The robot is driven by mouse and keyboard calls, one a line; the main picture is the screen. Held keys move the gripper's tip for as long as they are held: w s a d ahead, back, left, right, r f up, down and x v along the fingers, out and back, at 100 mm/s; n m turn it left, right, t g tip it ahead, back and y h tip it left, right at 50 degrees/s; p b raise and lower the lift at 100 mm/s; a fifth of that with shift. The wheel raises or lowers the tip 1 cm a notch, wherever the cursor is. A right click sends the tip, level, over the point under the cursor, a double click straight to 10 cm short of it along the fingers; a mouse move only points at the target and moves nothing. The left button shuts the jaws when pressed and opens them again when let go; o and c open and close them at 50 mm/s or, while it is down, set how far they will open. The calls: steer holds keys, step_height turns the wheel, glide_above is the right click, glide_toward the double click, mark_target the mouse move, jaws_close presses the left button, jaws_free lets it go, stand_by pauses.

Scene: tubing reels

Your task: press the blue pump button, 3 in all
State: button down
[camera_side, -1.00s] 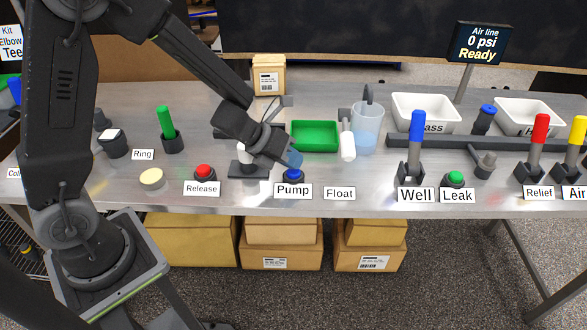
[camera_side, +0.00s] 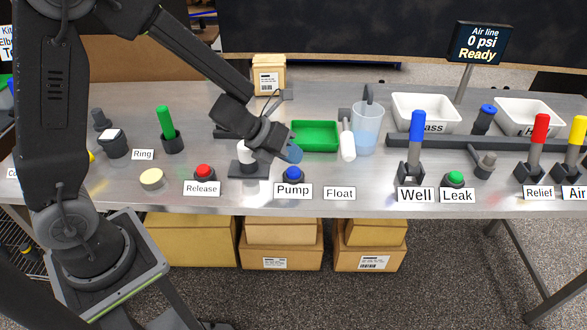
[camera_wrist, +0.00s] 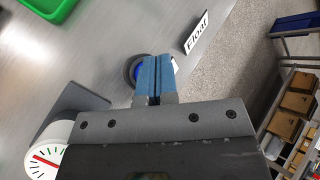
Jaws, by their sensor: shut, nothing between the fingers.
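The blue pump button (camera_side: 293,173) sits in a dark round base behind the "Pump" label (camera_side: 293,190), near the front edge of the bench. My gripper (camera_side: 294,154) is shut and empty, with its blue fingertips a little above the button and apart from it in the side view. In the wrist view the shut fingers (camera_wrist: 155,80) cover much of the button, and only part of its blue cap and dark ring (camera_wrist: 135,70) shows at their left.
A white gauge (camera_side: 248,160) stands just left of the button, its dial (camera_wrist: 42,160) showing in the wrist view. A red Release button (camera_side: 204,171) is farther left. A green tray (camera_side: 315,134) and a white cylinder (camera_side: 347,146) stand behind. The display (camera_side: 480,44) reads "0 psi Ready".

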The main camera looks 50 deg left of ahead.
mark_target(292, 168)
steer(key=shift+r, duration=2.55)
stand_by(0.9)
step_height(292, 168, up, 4)
steer(key=shift+f, duration=0.15)
stand_by(0.4)
steer(key=shift+f, duration=4.4)
steer(key=shift+f, duration=0.15)
steer(key=shift+f, duration=0.3)
